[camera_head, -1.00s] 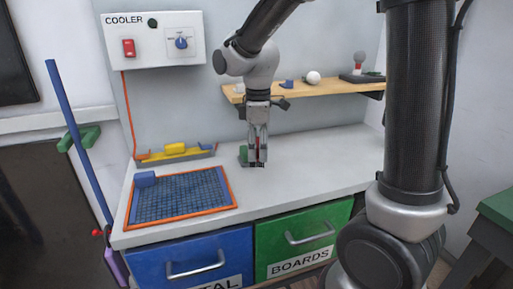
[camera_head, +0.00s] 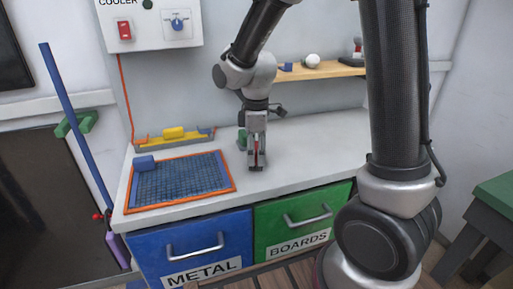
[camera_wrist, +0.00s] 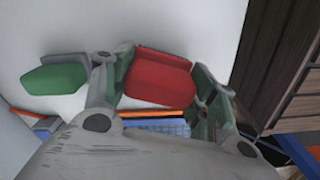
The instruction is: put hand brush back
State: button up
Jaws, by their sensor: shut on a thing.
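My gripper (camera_head: 257,160) is shut on a red object (camera_wrist: 160,80) over the workbench, right of the orange-framed mat. The red object also shows as a small strip between the fingers in the head view (camera_head: 256,154). It looks like a rounded red block; I cannot tell if it is the hand brush, as no bristles show. In the wrist view it sits between the two fingers, just above or on the white worktop; I cannot tell which. A green block (camera_wrist: 55,79) stands on the worktop beside the gripper, also visible behind it in the head view (camera_head: 241,140).
The blue mesh mat (camera_head: 180,183) carries a blue block (camera_head: 145,163). A wooden shelf (camera_head: 335,69) with small items is behind. The worktop's right (camera_head: 310,140) is clear.

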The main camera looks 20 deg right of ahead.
jog(key=shift+f, duration=0.55)
dwell(0.4)
jog(key=o, duration=1.1)
jog(key=shift+o, duration=0.2)
jog(key=o, duration=0.3)
jog(key=shift+r, duration=0.1)
jog(key=shift+r, duration=4.4)
jog(key=shift+r, duration=2.5)
